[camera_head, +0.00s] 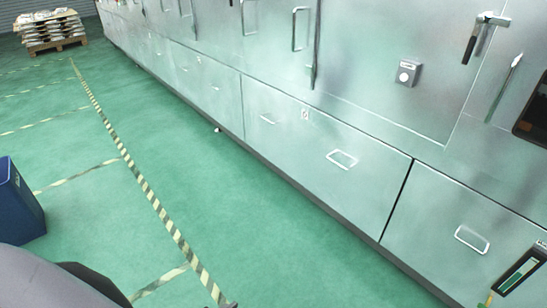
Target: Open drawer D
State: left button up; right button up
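A row of metal drawers runs along the foot of the machine wall, all seemingly closed. The near right drawer front (430,220) has a pale loop handle (471,239). The wide drawer front to its left (300,165) has a loop handle (341,159), a second handle (267,120) and a small tag (305,114). Smaller drawer fronts (205,88) continue into the distance. I cannot read any letter, so I cannot tell which is drawer D.
Green floor with striped tape (150,195) lies clear before the drawers. A blue bin (17,205) stands at left, a loaded pallet (50,32) far back. Door handles (301,28) and a lever (485,35) stick out above.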

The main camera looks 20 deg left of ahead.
aim_at(361, 177)
jog(key=u, duration=0.5)
jog(key=i+z, duration=0.4)
jog(key=i, duration=0.15)
jog(key=i+j+z, duration=0.1)
jog(key=i+z, duration=0.3)
jog(key=i, duration=0.15)
jog(key=i+j+z, duration=0.35)
jog(key=i, duration=0.15)
